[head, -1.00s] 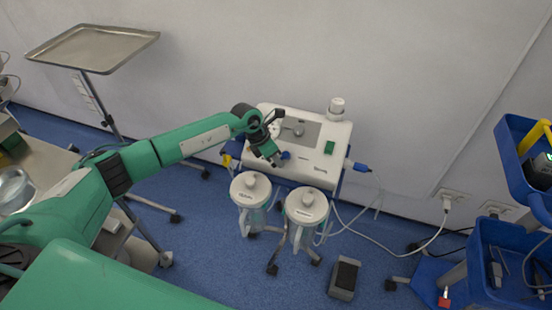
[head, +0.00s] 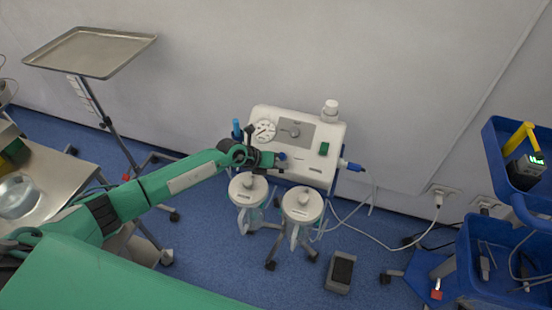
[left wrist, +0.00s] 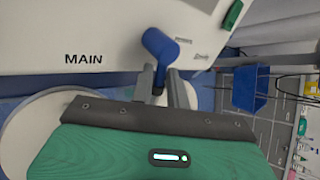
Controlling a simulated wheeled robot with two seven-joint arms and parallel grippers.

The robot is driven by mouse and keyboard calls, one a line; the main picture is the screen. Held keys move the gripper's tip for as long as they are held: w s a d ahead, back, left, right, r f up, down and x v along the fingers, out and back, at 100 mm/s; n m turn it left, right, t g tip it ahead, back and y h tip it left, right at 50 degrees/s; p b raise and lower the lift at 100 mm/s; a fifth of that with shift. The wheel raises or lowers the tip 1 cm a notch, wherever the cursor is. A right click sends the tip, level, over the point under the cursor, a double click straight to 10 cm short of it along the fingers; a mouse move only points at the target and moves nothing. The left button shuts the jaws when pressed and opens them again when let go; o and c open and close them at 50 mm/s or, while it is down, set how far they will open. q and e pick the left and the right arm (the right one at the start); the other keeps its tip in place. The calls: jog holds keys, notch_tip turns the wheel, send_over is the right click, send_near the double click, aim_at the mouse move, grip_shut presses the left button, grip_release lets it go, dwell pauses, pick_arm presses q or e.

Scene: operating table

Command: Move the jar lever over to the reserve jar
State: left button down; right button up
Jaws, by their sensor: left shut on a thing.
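The jar lever (left wrist: 160,45) is a blue handle with a rounded end on the front of the white suction unit (head: 318,178). In the left wrist view it lies between the printed word MAIN and a smaller label on the right. My left gripper (left wrist: 161,84) is shut on the lever, with its two grey fingers either side of its lower part. In the head view the gripper (head: 275,159) is at the unit's front edge. Two lidded clear jars, a left jar (head: 248,188) and a right jar (head: 302,204), hang below. My right gripper is not in view.
A grey foot pedal (head: 341,272) stands on the blue floor right of the jars. A blue cart (head: 475,262) is at the right, and a steel tray (head: 90,50) on a stand is at the back left. A cable runs from the unit to the wall.

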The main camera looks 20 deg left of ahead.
pick_arm(q)
jog(key=shift+d+r+n+t+p, duration=0.35)
jog(key=shift+n+p, duration=0.45)
jog(key=shift+p, duration=0.35)
jog(key=shift+d+n+t+p, duration=0.1)
jog(key=shift+n+t+p, duration=0.55)
jog(key=shift+p, duration=0.4)
jog(key=shift+w+d+f+n+t+p, duration=0.15)
jog(key=shift+n+t+p, duration=0.25)
jog(key=shift+n+p, duration=0.55)
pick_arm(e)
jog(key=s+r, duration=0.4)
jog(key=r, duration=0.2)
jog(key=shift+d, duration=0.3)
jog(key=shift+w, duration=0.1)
pick_arm(q)
jog(key=c, duration=1.7)
grip_release()
jog(key=shift+f, duration=0.1)
